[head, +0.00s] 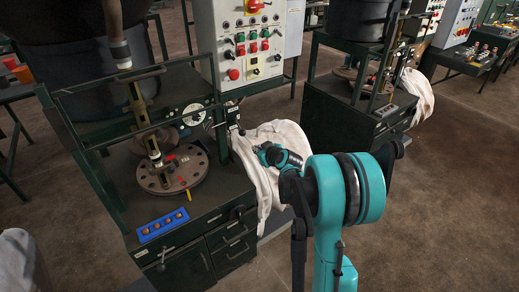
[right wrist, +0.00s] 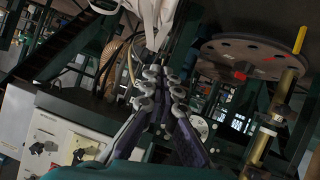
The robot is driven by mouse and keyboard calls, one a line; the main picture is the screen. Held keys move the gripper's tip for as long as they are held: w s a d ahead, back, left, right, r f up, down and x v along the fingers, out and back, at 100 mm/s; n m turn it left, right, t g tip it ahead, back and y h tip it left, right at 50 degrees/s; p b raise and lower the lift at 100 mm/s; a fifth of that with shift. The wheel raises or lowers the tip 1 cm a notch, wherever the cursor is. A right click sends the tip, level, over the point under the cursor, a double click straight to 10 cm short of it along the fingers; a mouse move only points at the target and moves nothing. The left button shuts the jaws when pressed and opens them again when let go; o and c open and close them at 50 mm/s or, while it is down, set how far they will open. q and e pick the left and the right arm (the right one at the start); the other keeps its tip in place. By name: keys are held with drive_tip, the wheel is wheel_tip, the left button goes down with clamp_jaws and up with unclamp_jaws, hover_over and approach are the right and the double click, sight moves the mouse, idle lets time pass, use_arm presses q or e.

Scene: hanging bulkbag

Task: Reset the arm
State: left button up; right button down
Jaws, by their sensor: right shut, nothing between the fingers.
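My right arm, teal and black, reaches into the head view from the lower right. Its gripper (head: 264,152) is beside the white bag cloth (head: 275,140) that hangs at the right side of the green machine. In the right wrist view the gripper's fingers (right wrist: 162,80) are together with nothing between them. White cloth (right wrist: 153,18) also shows just beyond the fingertips there; I cannot tell whether they touch it. My left gripper is in neither view.
The green machine bench (head: 225,190) carries a round flange plate (head: 172,172) and a blue tray (head: 163,225) with several small round pieces. A control panel (head: 252,45) with coloured buttons stands behind. A second similar machine (head: 350,110) is at the back right. Floor at lower right is clear.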

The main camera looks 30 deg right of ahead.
drive_tip(key=shift+w, duration=0.1)
drive_tip(key=s+a+r+g+y, duration=0.1)
drive_tip(key=s+a+r+g, duration=0.35)
drive_tip(key=s+a, duration=1.15)
drive_tip(key=s+a+f, duration=0.1)
drive_tip(key=s+a, duration=0.2)
drive_tip(key=s, duration=0.5)
drive_tip(key=s+a+f+m, duration=0.1)
drive_tip(key=s+a, duration=0.2)
drive_tip(key=s, duration=0.6)
drive_tip(key=shift+a+f+m+g, duration=0.15)
drive_tip(key=shift+m+g, duration=0.15)
drive_tip(key=shift+g, duration=0.15)
drive_tip(key=shift+w, duration=0.1)
